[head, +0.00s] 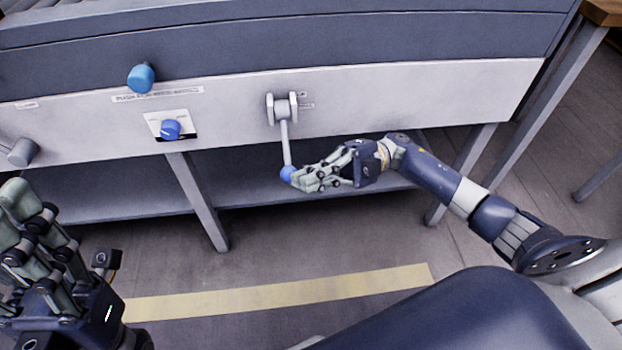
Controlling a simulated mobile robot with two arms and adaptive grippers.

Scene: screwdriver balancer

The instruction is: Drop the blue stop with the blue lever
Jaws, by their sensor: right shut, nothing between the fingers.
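The blue lever is a pale rod (286,145) hanging down from a grey bracket (282,107) on the white front panel, with a blue ball (287,174) at its lower end. My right gripper (302,181) is shut and empty, with its fingertips right beside the ball; I cannot tell whether they touch it. My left gripper (38,235) is at the lower left, away from the panel, and its finger closure is unclear. No part is clearly recognisable as the blue stop.
A blue cylindrical knob (141,78) sticks out at the panel's top edge, above a blue dial (170,130) on a white plate. A grey knob (22,152) is at far left. Table legs and a lower shelf (120,203) stand below. The floor with a yellow strip (280,294) is clear.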

